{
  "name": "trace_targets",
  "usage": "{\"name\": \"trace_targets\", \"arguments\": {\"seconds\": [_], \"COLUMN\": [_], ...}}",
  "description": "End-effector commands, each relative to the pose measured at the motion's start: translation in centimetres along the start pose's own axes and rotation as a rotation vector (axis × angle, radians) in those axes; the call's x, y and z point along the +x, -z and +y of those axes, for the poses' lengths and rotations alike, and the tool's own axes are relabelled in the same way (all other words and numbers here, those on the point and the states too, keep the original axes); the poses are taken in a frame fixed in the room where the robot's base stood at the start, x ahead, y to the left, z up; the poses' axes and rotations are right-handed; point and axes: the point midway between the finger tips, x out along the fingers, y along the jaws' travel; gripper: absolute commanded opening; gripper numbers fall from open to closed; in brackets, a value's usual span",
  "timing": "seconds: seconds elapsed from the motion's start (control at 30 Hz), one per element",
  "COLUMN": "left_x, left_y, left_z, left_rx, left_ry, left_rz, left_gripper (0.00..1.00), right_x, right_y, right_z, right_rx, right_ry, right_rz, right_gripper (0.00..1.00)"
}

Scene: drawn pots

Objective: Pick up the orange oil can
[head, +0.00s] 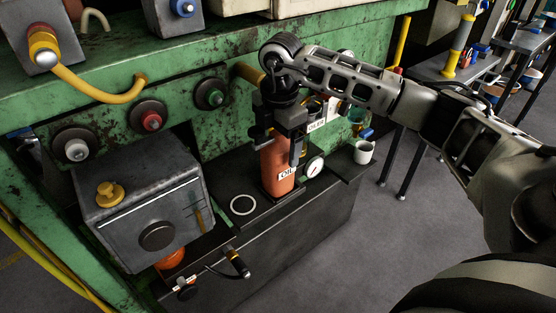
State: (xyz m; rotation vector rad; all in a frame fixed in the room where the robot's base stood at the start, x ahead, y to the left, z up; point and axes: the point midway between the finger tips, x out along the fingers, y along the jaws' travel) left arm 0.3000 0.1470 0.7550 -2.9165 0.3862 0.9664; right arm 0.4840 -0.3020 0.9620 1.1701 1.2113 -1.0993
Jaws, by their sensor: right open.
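My right gripper (284,148) reaches in from the right and points down over the can. Its fingers are open and sit to either side of the can's upper part; whether they touch it cannot be told. The can's top is hidden behind the gripper. My left gripper is not in view.
A round gauge (314,167) and a white mug (363,152) stand right of the can. A white ring (242,205) lies on the bench top at left. A grey metal box (145,200) stands further left. A green machine (200,135) rises close behind.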

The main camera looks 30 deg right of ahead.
Motion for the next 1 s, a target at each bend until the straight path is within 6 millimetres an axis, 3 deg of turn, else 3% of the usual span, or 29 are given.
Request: {"name": "trace_targets", "arguments": {"seconds": [0.23,0.5,0.8,1.0], "left_x": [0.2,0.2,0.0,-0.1], "left_y": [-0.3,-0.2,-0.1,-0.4], "left_z": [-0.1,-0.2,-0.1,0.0], "left_rx": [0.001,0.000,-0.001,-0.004], "left_ry": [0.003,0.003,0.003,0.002], "left_rz": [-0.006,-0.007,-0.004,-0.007], "left_gripper": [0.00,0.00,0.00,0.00], "right_x": [0.2,0.2,-0.1,-1.8], "right_y": [0.0,0.0,0.0,0.0], "right_z": [0.0,0.0,0.1,0.2], "right_rx": [0.000,0.000,0.000,0.000], "right_ry": [0.001,0.001,-0.003,-0.005], "right_rz": [0.000,0.000,0.001,0.001], "right_gripper": [0.88,0.13,0.12,0.12]}}
